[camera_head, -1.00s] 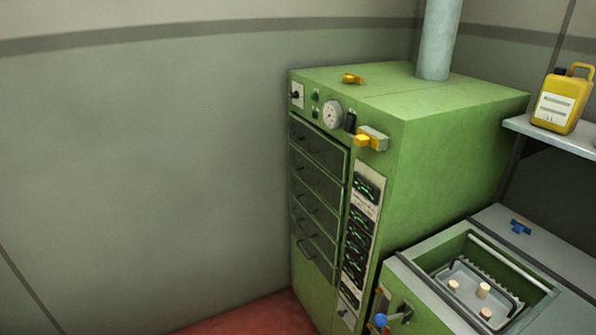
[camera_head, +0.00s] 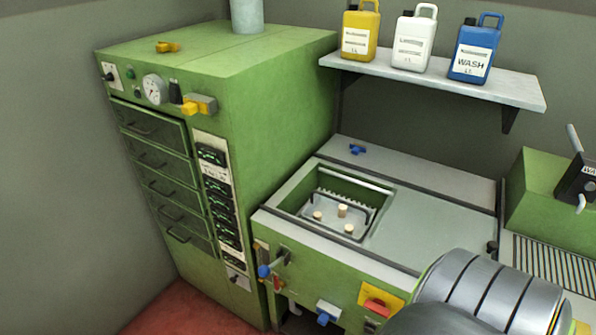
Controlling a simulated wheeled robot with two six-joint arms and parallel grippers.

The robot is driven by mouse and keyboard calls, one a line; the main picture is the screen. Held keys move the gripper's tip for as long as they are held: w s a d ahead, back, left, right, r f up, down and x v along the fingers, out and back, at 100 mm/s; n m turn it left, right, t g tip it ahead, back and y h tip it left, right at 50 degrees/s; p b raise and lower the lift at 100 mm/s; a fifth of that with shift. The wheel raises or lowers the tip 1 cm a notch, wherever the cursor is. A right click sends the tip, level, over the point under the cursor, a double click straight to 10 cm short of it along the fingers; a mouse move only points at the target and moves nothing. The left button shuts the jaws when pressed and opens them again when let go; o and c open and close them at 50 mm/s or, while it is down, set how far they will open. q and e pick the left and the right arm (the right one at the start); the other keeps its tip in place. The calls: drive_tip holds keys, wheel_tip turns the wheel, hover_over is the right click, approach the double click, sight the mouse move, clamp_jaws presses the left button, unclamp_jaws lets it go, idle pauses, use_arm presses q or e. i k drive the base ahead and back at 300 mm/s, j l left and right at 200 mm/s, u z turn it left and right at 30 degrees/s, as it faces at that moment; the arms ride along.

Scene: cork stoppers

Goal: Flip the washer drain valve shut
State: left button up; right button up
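The green washer (camera_head: 410,270) stands right of the tall green cabinet, with an open basin in its top. A lever with a blue ball knob (camera_head: 264,271) sticks out of its front at the left corner. A second blue handle on a pale mount (camera_head: 326,312) sits lower on the front. I cannot tell for sure which one is the drain valve. Neither gripper shows; a large grey rounded arm link of mine covers the lower right, hiding part of the washer front.
The basin holds a tray (camera_head: 324,226) with cork stoppers. A red and yellow switch (camera_head: 376,304) is on the washer front. The tall green cabinet (camera_head: 285,105) is at left. A shelf (camera_head: 520,92) above carries yellow, white and blue jugs. Red floor (camera_head: 180,310) is open at lower left.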

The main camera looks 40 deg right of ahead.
sight(278, 289)
drive_tip(key=z, duration=1.15)
